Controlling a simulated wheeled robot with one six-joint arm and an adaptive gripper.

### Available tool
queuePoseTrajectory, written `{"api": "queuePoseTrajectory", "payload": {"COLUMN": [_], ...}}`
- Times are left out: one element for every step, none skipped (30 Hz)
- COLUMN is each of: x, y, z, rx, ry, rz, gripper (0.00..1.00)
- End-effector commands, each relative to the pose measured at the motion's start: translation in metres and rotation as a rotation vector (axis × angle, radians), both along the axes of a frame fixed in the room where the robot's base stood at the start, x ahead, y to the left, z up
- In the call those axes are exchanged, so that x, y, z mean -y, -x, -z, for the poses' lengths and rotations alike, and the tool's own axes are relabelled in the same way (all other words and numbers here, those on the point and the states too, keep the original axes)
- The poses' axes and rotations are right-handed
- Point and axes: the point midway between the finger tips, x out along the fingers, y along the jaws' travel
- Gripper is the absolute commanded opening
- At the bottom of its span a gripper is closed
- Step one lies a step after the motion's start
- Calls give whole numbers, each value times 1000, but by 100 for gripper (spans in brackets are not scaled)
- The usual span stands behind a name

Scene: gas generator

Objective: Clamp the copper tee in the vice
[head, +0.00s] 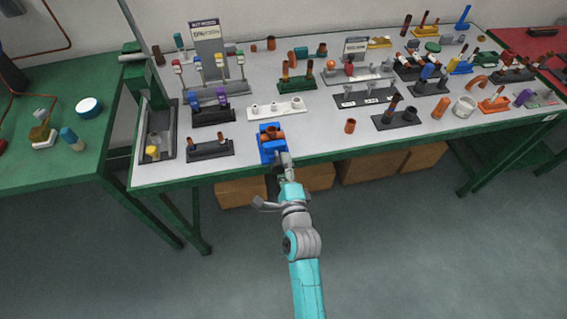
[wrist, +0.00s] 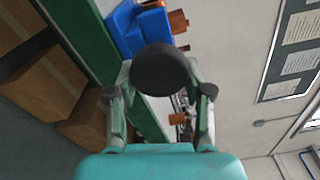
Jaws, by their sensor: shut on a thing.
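The blue vice (head: 268,154) stands at the front edge of the long grey-topped table. The copper tee (head: 271,133) sits at the vice's top, between its blue sides; I cannot tell whether the jaws touch it. In the wrist view the blue vice (wrist: 113,30) is at the upper left, with copper (wrist: 178,21) beside it. My gripper (head: 286,163) is at the near side of the vice. It is shut on a dark round knob (wrist: 160,70), seemingly the vice's handle. The knob hides my fingertips and part of the vice in the wrist view.
A black stand with copper pegs (head: 210,150) is left of the vice. A loose copper fitting (head: 350,126) stands to the right, with bare tabletop between. White and black racks are behind. Cardboard boxes (head: 375,167) lie under the table. A green table (head: 60,165) is at the left.

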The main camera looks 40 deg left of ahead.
Motion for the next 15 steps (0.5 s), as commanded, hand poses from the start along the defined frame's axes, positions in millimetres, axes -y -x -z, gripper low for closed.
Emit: {"api": "queuePoseTrajectory", "payload": {"x": [0, 0, 0, 0, 0, 0, 0, 0, 0, 0, 0, 0, 0, 0, 0], "y": [-1, -1, -1, -1, -1, -1, -1, -1, -1, -1, -1, -1, -1, -1, -1], "z": [-4, -4, -4, -4, -4, -5, -5, -5, -5, -5, -6, -6, -6, -6, -7], "rx": [5, 5, 5, 6, 7, 6, 3, -3, -20, -38, -59, -86, -107, -125, -146], "ry": [-5, -6, -6, -7, -6, -7, -10, -16, -32, -47, -65, -90, -107, -124, -143], "rz": [1, 1, 1, 1, 1, 1, 1, 2, 2, 2, 2, 2, 2, 2, 2], "gripper": [16, 16, 16, 16, 16, 16, 16, 16, 16, 16, 16, 16, 16, 16, 16]}}
